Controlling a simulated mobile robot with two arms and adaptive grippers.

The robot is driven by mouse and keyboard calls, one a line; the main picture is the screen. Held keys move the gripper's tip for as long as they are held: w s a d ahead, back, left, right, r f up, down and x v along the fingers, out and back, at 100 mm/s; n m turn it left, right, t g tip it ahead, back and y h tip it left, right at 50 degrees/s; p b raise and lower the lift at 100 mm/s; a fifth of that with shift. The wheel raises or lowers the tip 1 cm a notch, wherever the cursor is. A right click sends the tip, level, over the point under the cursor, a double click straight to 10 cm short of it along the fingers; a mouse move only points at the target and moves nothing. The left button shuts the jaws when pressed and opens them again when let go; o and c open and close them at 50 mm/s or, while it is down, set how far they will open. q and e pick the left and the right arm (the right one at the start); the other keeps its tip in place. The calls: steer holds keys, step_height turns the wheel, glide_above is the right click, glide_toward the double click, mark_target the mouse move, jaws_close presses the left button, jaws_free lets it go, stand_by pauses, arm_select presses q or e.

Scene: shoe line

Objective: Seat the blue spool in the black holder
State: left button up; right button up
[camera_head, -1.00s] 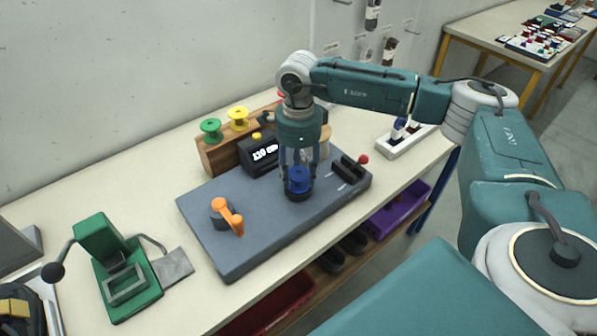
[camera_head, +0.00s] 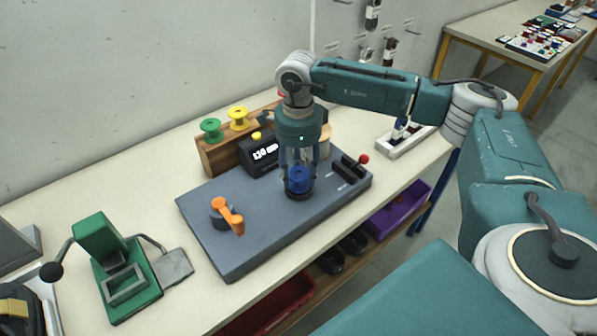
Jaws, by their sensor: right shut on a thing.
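The blue spool (camera_head: 298,181) is upright at the black holder (camera_head: 299,196) on the grey board (camera_head: 245,245). Only the holder's dark rim shows below the spool, and I cannot tell whether the spool is fully down in it. My right gripper (camera_head: 299,172) points straight down from above and is shut on the blue spool. My left gripper is not in view.
An orange-handled clamp (camera_head: 230,217) stands on the board to the left. Behind are a black display box (camera_head: 264,152) and a wooden rack with green (camera_head: 211,129) and yellow (camera_head: 238,118) spools. A red-knobbed black fixture (camera_head: 349,168) is close right. A green press (camera_head: 118,265) stands left.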

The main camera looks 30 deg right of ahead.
mark_target(299, 173)
steer(key=shift+f+b, duration=0.45)
steer(key=shift+f, duration=0.1)
steer(key=o, duration=0.9)
step_height(299, 173, up, 11)
steer(key=p, duration=0.6)
steer(key=shift+p, duration=0.35)
steer(key=shift+f, duration=0.1)
